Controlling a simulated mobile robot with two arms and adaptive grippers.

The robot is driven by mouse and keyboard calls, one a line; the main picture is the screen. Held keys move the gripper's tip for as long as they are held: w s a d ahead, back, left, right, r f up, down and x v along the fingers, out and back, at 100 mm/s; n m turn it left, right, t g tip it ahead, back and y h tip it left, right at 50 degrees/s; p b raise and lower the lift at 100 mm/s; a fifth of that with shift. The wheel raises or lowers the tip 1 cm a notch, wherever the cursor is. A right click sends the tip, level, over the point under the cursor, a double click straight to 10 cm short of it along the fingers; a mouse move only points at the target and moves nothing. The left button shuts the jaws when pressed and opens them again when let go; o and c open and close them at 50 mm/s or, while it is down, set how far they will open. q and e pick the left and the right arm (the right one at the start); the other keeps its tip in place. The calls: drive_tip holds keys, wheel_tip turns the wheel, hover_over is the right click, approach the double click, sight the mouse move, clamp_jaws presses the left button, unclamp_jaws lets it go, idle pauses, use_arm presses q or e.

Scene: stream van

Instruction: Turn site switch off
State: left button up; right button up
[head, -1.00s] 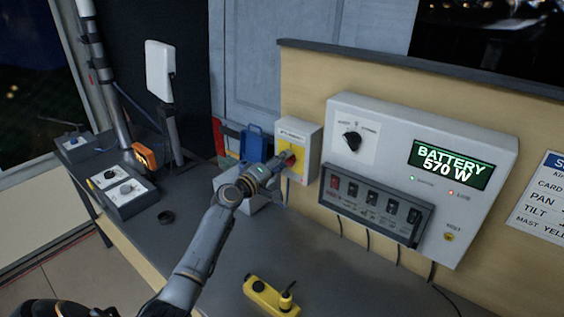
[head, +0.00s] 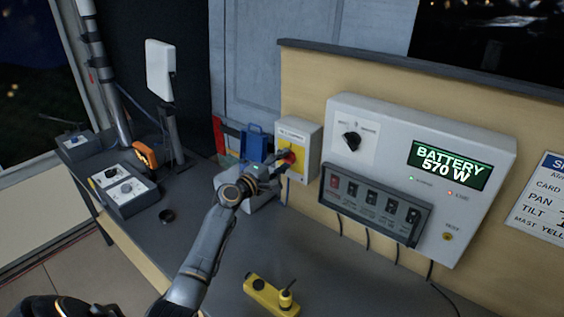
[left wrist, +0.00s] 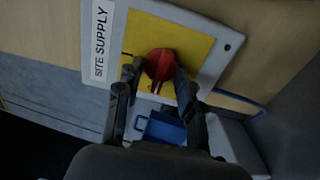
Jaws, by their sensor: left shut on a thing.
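The site switch is a red rotary knob (left wrist: 160,66) on a yellow plate (left wrist: 190,45) in a pale box labelled SITE SUPPLY (left wrist: 101,40). In the head view the box (head: 312,137) is on the tan wall panel, left of the battery unit, and the knob (head: 289,157) shows at its front. My left gripper (left wrist: 157,78) is shut on the red knob, one finger at each side; in the head view the left gripper (head: 280,163) reaches it from the left. The fingers partly hide the knob, and its exact setting is hard to read. My right gripper is not visible.
A large battery panel (head: 400,120) reading 570 W, with a row of switches (head: 370,205), is right of the switch box. A blue object (head: 256,142) stands close beside the gripper. A yellow pendant (head: 265,297) lies on the desk. An orange item (head: 146,155) is further left.

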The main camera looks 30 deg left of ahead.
use_arm(q)
drive_tip(key=o, duration=1.1)
drive_tip(key=shift+o, duration=0.2)
drive_tip(key=s+a, duration=0.1)
drive_tip(key=s, duration=1.1)
